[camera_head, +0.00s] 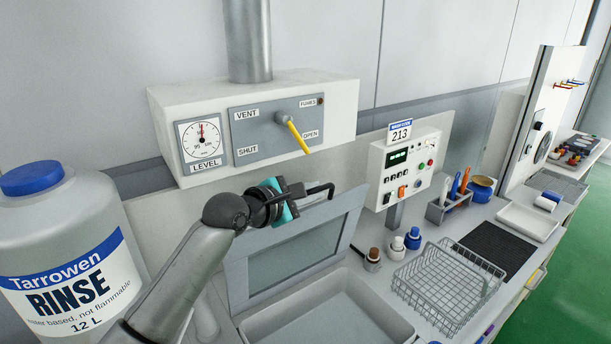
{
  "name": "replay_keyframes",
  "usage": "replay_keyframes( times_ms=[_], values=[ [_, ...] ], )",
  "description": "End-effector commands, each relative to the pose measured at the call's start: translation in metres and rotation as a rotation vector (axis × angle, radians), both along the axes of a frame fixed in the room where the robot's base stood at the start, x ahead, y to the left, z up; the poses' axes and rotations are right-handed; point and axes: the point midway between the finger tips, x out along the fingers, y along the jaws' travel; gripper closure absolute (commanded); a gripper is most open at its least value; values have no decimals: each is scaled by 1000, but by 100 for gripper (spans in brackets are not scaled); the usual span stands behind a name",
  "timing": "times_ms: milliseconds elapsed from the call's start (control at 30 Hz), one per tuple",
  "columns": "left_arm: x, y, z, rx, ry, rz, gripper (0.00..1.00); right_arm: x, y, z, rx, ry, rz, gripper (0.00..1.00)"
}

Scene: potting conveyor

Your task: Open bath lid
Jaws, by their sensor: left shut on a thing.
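The bath lid (238,276) is a grey frame with a darker pane. It stands raised and tilted steeply at the back of the bath (260,325), whose pale basin shows open at the bottom. A dark bar handle (325,187) sticks up near the lid's top edge. My left gripper (309,196), dark with a teal band, is shut on this handle; the fingertips' exact contact is hard to see. My left arm comes in from the lower left, beside the lid. My right gripper is not in view.
A large rinse bottle (65,240) stands close on the left. A vent box (340,105) with a yellow-tipped lever hangs above the gripper. A control box (412,165), small bottles (396,248) and a wire basket (447,284) are on the right.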

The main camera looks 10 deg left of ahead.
Motion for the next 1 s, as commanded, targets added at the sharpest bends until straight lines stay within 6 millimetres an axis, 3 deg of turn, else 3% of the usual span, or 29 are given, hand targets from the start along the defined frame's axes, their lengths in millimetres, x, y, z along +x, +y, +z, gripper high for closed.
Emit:
replay_keyframes(
  times_ms=[33, 300, 500, 833, 867, 1000],
  values=[
    [-6, -6, -1, 14, -5, -3, 100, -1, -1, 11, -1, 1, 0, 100],
    [-33, -33, -13, 95, -87, -3, 100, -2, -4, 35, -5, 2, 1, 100],
    [-44, -43, -19, 134, -126, 0, 100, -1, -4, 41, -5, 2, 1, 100],
    [-45, -44, -20, 141, -133, 1, 100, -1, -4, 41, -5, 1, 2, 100],
    [-45, -44, -20, 141, -133, 1, 84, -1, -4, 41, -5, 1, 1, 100],
    [-44, -44, -19, 139, -134, 2, 68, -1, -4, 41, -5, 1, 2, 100]
  ],
)
